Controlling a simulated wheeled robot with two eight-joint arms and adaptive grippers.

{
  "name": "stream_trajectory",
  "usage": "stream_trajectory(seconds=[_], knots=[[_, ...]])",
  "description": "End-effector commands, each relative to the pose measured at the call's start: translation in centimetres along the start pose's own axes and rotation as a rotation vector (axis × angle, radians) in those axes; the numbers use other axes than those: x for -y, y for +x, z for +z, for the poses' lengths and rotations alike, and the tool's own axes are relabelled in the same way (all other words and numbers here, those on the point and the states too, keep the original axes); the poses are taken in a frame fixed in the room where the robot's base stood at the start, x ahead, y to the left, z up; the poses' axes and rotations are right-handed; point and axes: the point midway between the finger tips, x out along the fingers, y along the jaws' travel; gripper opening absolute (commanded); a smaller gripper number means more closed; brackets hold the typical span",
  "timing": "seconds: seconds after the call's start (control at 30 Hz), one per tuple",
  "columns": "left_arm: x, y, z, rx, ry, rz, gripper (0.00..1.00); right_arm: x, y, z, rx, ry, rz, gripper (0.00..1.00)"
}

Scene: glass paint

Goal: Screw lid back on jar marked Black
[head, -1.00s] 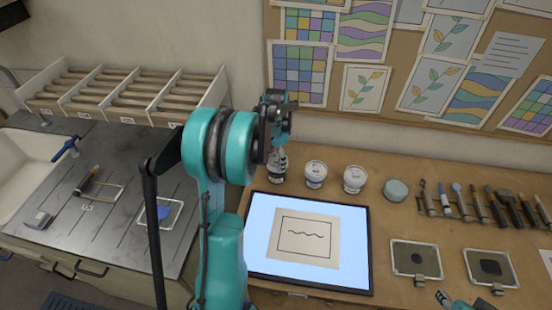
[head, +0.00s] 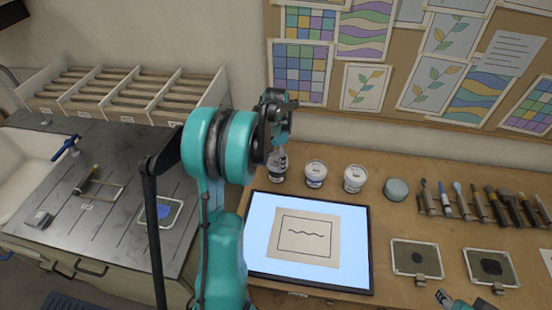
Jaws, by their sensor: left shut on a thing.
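A small jar (head: 278,172) with a white label stands on the wooden bench behind the light panel, leftmost in a row of jars. Its lettering is too small to read. My left gripper (head: 278,146) points down directly over this jar and is shut at its top, on what appears to be the lid. The fingers hide the lid, so I cannot tell how it sits on the rim. A small part of my right arm shows at the bottom right edge, with what may be its gripper (head: 444,298); its jaws cannot be made out.
Two white-topped jars (head: 316,174) (head: 354,179) and a pale green round thing (head: 396,190) stand to the right. The lit panel (head: 258,266) lies in front with a drawing. Brushes and tools (head: 476,204) and two dark-patched plates (head: 416,259) (head: 491,267) are further right.

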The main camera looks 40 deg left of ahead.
Motion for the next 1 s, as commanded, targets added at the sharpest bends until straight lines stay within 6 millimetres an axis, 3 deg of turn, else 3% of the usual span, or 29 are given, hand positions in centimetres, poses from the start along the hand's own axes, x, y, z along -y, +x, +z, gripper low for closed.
stream_trajectory(seconds=[1.0], knots=[[0.0,0.8,0.0,0.0,0.0,0.0,0.42,0.0,0.54,0.39,0.0,0.0,0.0,0.42]])
